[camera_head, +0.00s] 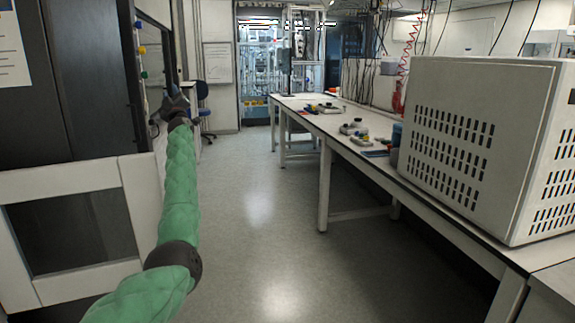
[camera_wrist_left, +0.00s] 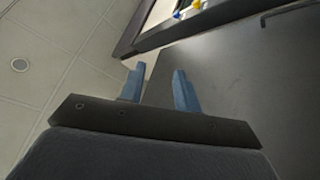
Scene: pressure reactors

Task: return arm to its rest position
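My left arm, in a green sleeve with dark bands, reaches forward along the left of the head view. My left gripper (camera_head: 176,98) is at its far end, small and dark, beside the edge of a dark cabinet (camera_head: 88,85). In the left wrist view, the two blue fingers of the left gripper (camera_wrist_left: 158,88) stand apart with nothing between them. The dark panel (camera_wrist_left: 240,85) lies beyond the fingers there. My right arm and gripper are not in view.
A long white bench (camera_head: 357,146) runs along the right, with small items on it. A large vented grey box (camera_head: 470,140) stands on its near end. The floor (camera_head: 255,220) between is clear. A blue chair (camera_head: 203,105) stands further back.

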